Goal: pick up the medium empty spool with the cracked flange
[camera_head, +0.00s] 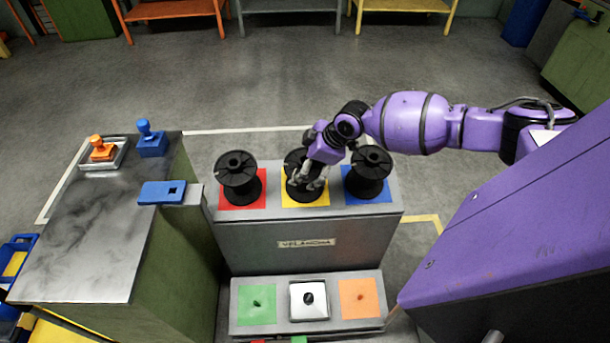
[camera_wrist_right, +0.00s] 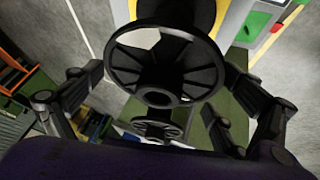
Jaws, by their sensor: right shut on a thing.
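Three black empty spools stand on a grey stand: the left spool (camera_head: 239,178) on a red square, the middle spool (camera_head: 293,158) on a yellow square, the right spool (camera_head: 368,174) on a blue square. My right gripper (camera_head: 308,183) reaches down over the middle spool and is shut on it, hiding part of it. In the right wrist view a black spool flange (camera_wrist_right: 165,70) lies between the fingers, with a second spool flange (camera_wrist_right: 157,130) below it. My left gripper is not in view.
A marbled table (camera_head: 95,235) at the left holds an orange-handled piece (camera_head: 101,148) and a blue piece (camera_head: 150,140). A blue plate (camera_head: 162,192) sits at its right edge. A lower step (camera_head: 235,325) has green, white and orange squares.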

